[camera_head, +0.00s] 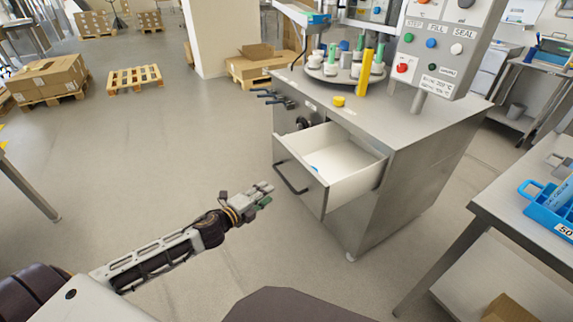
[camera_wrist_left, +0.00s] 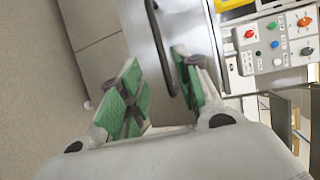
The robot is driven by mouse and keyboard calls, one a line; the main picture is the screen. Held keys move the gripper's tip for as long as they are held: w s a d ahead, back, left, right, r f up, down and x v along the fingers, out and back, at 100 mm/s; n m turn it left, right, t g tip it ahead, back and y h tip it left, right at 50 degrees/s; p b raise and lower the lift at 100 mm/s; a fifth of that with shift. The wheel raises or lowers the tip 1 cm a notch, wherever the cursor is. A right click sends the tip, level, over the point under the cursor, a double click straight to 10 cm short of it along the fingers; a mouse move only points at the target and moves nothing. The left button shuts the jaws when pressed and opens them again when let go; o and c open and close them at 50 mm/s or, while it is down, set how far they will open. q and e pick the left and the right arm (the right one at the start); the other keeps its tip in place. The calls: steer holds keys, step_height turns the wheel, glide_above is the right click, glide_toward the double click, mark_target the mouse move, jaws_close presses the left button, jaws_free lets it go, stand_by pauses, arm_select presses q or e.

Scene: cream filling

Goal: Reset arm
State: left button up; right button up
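My left gripper (camera_head: 262,196) is in front of the steel machine cabinet, to the left of its open drawer (camera_head: 345,185). In the left wrist view the left gripper (camera_wrist_left: 160,85) shows two green-padded fingers spread apart, with nothing held between them. The drawer's dark handle (camera_head: 291,178) also shows in the wrist view (camera_wrist_left: 160,50), beyond the fingertips; whether a finger touches it cannot be told there, but in the head view they look apart. A small blue item (camera_head: 315,169) lies inside the drawer. My right gripper is in neither view.
The machine's turntable (camera_head: 345,72) carries several tubes, with a yellow post (camera_head: 365,73) and a yellow cap (camera_head: 339,101) near it. A side table (camera_head: 525,228) with a blue tray (camera_head: 555,222) stands at right. Open floor lies at left, with pallets (camera_head: 135,78) behind.

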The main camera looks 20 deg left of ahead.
arm_select(q)
steer(key=shift+f, duration=0.1)
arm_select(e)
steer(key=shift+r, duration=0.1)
